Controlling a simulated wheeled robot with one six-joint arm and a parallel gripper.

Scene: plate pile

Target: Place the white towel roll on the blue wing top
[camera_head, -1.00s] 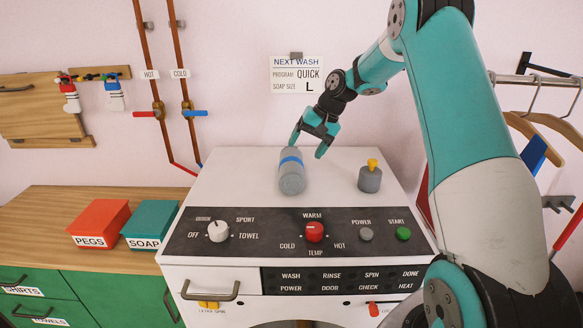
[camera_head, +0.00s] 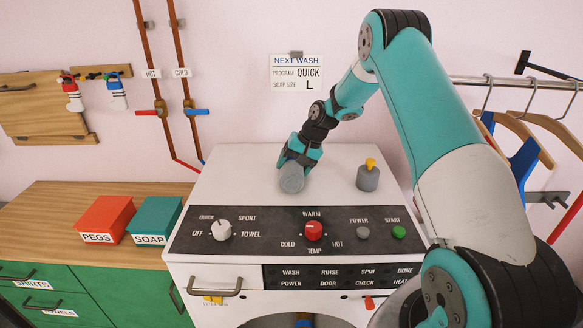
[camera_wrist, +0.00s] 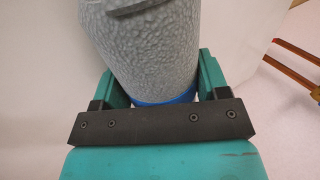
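A grey, rough-textured towel roll with a blue band (camera_head: 291,179) is on the white top of the washing machine, its round end towards the head camera. It also fills the upper middle of the wrist view (camera_wrist: 150,45). My gripper (camera_head: 298,160) is at the roll's far part, with a finger against each side at the blue band (camera_wrist: 165,99). The fingers look closed on it. I cannot tell whether the roll is lifted. A blue flat piece (camera_head: 525,160) shows at the right beside the hangers, partly hidden by my arm. No clearly white roll shows.
A grey knob-like item with a yellow top (camera_head: 368,178) stands on the machine right of the roll. The red pegs box (camera_head: 104,217) and teal soap box (camera_head: 154,218) sit on the wooden counter (camera_head: 60,210). A rail with hangers (camera_head: 530,85) is at the right.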

